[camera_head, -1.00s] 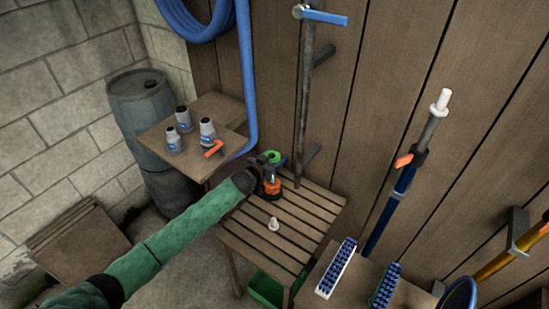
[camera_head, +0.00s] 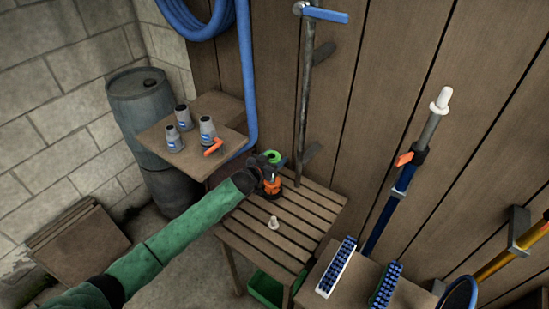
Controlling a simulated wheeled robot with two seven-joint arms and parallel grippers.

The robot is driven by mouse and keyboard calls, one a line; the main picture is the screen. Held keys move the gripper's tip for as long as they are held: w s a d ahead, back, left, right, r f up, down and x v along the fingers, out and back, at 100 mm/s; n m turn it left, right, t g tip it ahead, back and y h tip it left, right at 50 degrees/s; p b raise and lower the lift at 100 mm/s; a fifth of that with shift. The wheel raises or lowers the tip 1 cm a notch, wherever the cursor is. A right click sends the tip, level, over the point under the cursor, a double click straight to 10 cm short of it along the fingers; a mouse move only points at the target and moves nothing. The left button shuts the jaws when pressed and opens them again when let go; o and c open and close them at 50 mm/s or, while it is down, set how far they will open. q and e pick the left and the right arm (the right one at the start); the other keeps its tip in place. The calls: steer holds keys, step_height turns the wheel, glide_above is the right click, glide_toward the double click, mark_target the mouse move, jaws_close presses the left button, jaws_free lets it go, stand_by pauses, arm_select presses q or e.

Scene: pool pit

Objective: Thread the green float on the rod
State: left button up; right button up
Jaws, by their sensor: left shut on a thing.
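The green float (camera_head: 273,157) is a small ring-like piece above the back of the slatted table (camera_head: 315,202). My left gripper (camera_head: 269,166) is shut on it, and its dark body covers part of the float. Just below the gripper, an orange piece (camera_head: 267,187) stands on a dark base on the slats. The rod itself is hidden or too small to tell, so I cannot tell whether the float is around it. My right gripper is not in view.
A small white piece (camera_head: 273,223) stands on the slats at the front. A tall metal pipe with a blue handle (camera_head: 326,15) rises behind the table. Grey bottles (camera_head: 207,129) stand on the wooden shelf at left. Two brushes (camera_head: 385,285) lie at lower right.

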arm_select(q)
steer(key=shift+f+b, duration=0.55)
steer(key=shift+f, duration=0.7)
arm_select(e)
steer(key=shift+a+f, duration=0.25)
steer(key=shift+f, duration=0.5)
arm_select(q)
steer(key=shift+f+b, duration=0.2)
steer(key=shift+b, duration=0.15)
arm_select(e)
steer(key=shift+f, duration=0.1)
arm_select(q)
steer(key=shift+f, duration=0.4)
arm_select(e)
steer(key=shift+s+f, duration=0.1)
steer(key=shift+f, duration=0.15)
arm_select(q)
steer(key=shift+f+b, duration=0.5)
steer(key=shift+b, duration=0.05)
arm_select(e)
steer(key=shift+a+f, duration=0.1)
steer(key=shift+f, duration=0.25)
